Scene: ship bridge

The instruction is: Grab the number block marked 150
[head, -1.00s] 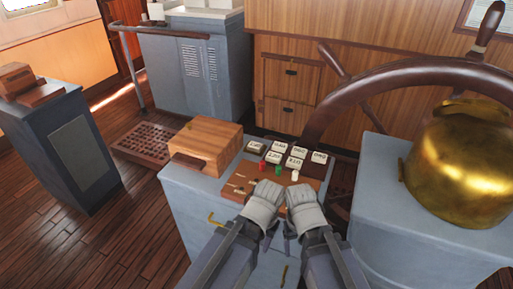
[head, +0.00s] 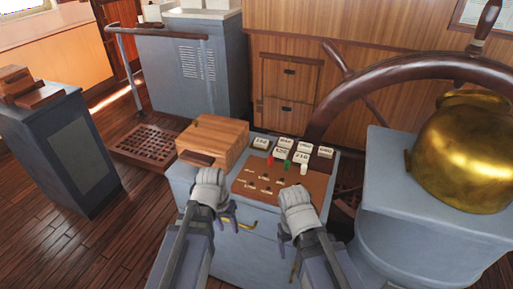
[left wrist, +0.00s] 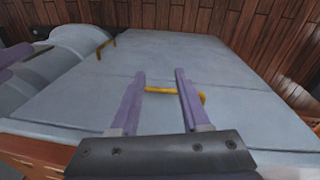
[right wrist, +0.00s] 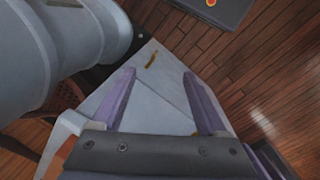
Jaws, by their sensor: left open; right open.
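Several small white number blocks (head: 284,143) stand in two short rows at the back of the grey console's top. Their digits are tiny; one in the front row (head: 302,157) seems to read 210, and I cannot tell surely which one reads 150. My left gripper (head: 228,215) is open and empty at the console's front left, apart from the blocks. In the left wrist view its fingers (left wrist: 160,72) point towards the console's front face with a yellow handle. My right gripper (head: 285,235) is open in front of the console, and its empty fingers show in the right wrist view (right wrist: 158,70).
A brown board (head: 262,189) with small fittings lies before the blocks, with red, green and white pegs (head: 287,164) between. A wooden box (head: 213,141) sits at the left. A big wheel (head: 375,85) and a brass binnacle (head: 465,150) stand at the right.

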